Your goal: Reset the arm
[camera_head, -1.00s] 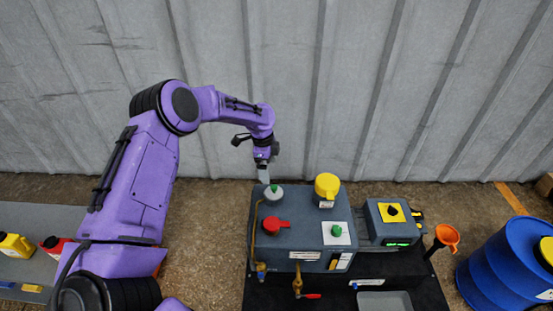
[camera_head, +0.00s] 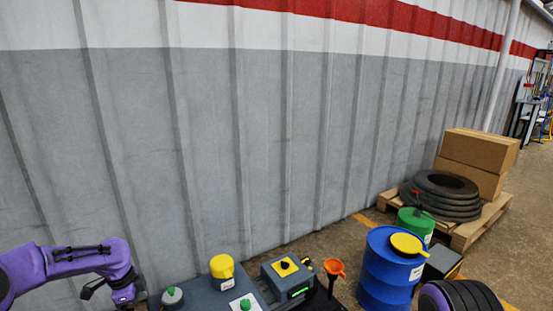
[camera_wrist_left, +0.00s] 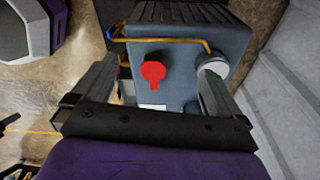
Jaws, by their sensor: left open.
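My left arm enters the head view at the lower left, and its gripper (camera_head: 124,300) is near the bottom edge, left of the grey furnace unit (camera_head: 208,299). The left wrist view shows the two jaws (camera_wrist_left: 160,72) apart with nothing held between them. Beyond them is the grey furnace box (camera_wrist_left: 185,60) with a red handle (camera_wrist_left: 153,72) and a brass pipe (camera_wrist_left: 150,40). A pale round fitting with a green top (camera_wrist_left: 213,67) shows beside the right jaw; I cannot tell if they touch. My right gripper is not in view.
A yellow cap (camera_head: 222,266), a control box (camera_head: 288,276) and an orange funnel (camera_head: 335,269) are at the bottom. A blue drum (camera_head: 386,273), a green drum (camera_head: 415,226), tires (camera_head: 440,197) and boxes (camera_head: 478,155) stand right. A corrugated wall (camera_head: 200,150) is behind.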

